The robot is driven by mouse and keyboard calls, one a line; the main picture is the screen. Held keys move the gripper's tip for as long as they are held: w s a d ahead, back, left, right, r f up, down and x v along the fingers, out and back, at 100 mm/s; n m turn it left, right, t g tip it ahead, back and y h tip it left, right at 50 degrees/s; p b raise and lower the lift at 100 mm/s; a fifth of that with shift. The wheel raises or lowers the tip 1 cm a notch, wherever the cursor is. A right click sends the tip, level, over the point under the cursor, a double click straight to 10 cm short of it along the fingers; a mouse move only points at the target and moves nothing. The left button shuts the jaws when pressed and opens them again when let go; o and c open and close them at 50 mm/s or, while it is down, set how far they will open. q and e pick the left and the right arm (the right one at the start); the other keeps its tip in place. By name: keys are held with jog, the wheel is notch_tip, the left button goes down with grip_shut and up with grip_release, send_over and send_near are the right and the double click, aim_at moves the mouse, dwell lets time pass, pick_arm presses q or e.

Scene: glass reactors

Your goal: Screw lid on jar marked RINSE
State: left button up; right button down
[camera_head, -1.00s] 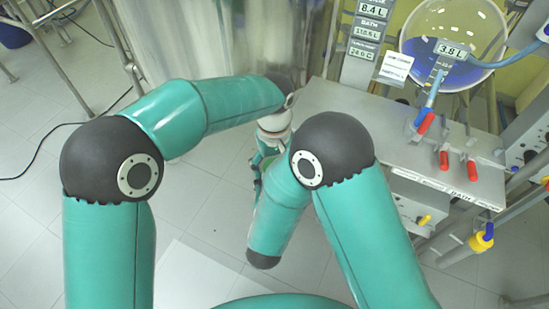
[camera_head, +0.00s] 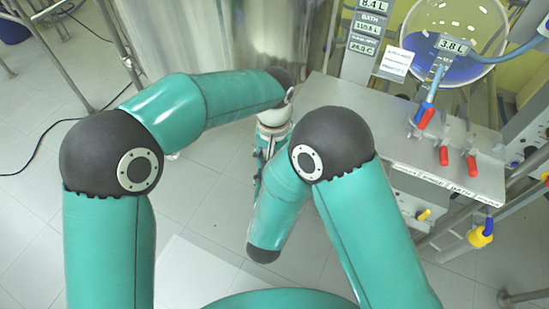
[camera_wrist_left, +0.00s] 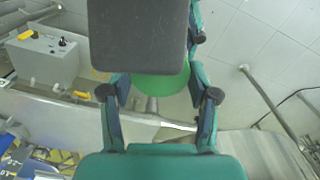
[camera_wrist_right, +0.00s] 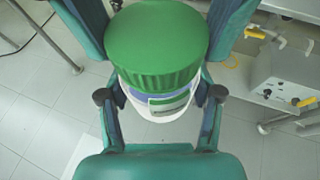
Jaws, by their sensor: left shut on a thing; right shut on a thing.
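In the right wrist view a ribbed green lid (camera_wrist_right: 155,40) sits directly over a pale jar (camera_wrist_right: 160,110) with a blue and green label. I cannot read the label or tell whether the lid is fully seated. My right gripper (camera_wrist_right: 160,95) is shut around the jar. In the left wrist view the green lid (camera_wrist_left: 160,87) lies between the fingers of my left gripper (camera_wrist_left: 158,80), which is shut on it. A dark grey block (camera_wrist_left: 138,35) hides part of the lid there; I cannot tell what it is. In the head view my right arm mostly hides the jar.
A grey bench (camera_head: 330,90) with red-handled valves (camera_head: 472,165) stands to the right, below a glass vessel (camera_head: 455,45) of blue liquid. A large metal tank (camera_head: 215,50) stands behind my arms. Open tiled floor (camera_head: 35,210) lies at the left.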

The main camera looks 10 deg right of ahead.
pick_arm(q)
jog(key=m, duration=0.4)
jog(key=shift+m, duration=0.3)
jog(key=m, duration=0.4)
jog(key=shift+m, duration=0.3)
jog(key=o, duration=1.4)
jog(key=shift+c, duration=0.2)
jog(key=shift+r, duration=0.1)
notch_tip(320, 180, up, 12)
